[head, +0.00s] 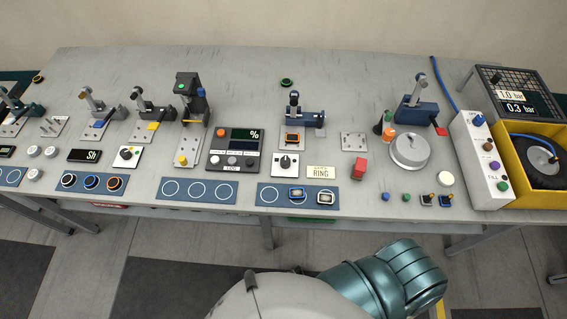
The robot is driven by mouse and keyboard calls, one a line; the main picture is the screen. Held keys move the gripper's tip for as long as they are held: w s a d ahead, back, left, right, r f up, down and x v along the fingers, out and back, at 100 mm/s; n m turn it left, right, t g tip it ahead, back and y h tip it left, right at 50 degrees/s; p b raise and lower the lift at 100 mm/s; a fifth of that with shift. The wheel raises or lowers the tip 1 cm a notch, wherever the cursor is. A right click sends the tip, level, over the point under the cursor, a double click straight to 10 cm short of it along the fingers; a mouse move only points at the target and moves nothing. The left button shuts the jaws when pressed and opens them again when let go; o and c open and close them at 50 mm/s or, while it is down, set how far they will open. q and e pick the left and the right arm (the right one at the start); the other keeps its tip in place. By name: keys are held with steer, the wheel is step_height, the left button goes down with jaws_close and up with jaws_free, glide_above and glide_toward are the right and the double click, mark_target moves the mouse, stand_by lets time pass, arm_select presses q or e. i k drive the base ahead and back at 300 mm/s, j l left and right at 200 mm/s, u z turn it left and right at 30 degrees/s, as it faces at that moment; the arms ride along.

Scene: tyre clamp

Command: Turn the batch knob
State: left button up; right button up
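A black rotary knob (286,162) sits on a small white plate, beside a cream label (320,172) that appears to read "BATCH RING". The knob's pointer is too small to read surely. A similar black knob on a white plate (126,156) is further left, near the "Sh" display. Neither gripper shows in the head view. Only a pale and teal part of my own body is at the bottom, in front of the table.
The grey table (240,75) carries several lever clamps, including one (300,113) just behind the batch knob. Blue ring mats line the front edge, one (268,195) just before the knob. A yellow bin (508,165) holds a tyre.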

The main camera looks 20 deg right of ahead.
mark_target(285, 161)
steer(key=l+z, duration=0.3)
steer(key=z, duration=0.15)
steer(key=l+z, duration=0.4)
steer(key=j, duration=0.1)
